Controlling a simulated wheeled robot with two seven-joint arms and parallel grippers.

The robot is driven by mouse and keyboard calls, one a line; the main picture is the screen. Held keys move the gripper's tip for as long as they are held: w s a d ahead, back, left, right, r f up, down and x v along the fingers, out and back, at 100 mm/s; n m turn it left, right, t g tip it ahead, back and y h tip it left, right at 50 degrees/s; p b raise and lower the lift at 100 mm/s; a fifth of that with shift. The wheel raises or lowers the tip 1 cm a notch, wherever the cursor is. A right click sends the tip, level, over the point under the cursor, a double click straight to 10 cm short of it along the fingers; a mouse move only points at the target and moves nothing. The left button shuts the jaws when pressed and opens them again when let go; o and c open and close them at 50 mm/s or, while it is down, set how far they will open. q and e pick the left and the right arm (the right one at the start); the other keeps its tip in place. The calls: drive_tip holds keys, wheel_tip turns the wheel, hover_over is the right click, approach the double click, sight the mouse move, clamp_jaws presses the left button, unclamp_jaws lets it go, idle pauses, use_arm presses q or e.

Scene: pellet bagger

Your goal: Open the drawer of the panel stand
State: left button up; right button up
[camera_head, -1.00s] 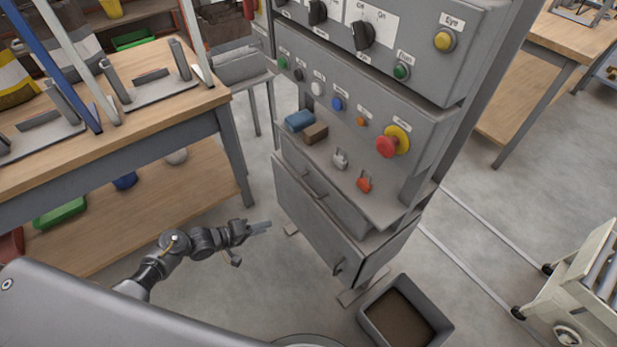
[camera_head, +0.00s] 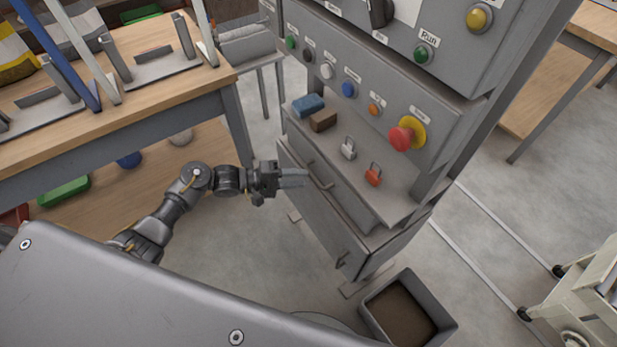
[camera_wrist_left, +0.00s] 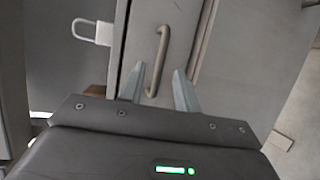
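The grey panel stand (camera_head: 455,130) has a drawer (camera_head: 352,202) below its small shelf, and the drawer looks closed. The drawer's bar handle (camera_head: 321,176) is on its front. My left gripper (camera_head: 305,178) is at the drawer front, close to the handle. In the left wrist view the left gripper's fingers (camera_wrist_left: 159,82) are apart, and the handle (camera_wrist_left: 159,58) lies ahead, between the fingertips in the picture. I cannot tell whether they touch it. The drawer front (camera_wrist_left: 178,28) fills the middle of that view. My right gripper is out of view.
A blue block (camera_head: 309,105), a brown block (camera_head: 323,121) and two padlocks sit on the shelf. A grey bin (camera_head: 440,309) stands at the stand's foot. A wooden workbench (camera_head: 150,108) is at left.

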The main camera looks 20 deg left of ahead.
use_arm(q)
drive_tip(key=shift+x, duration=1.8)
clamp_jaws()
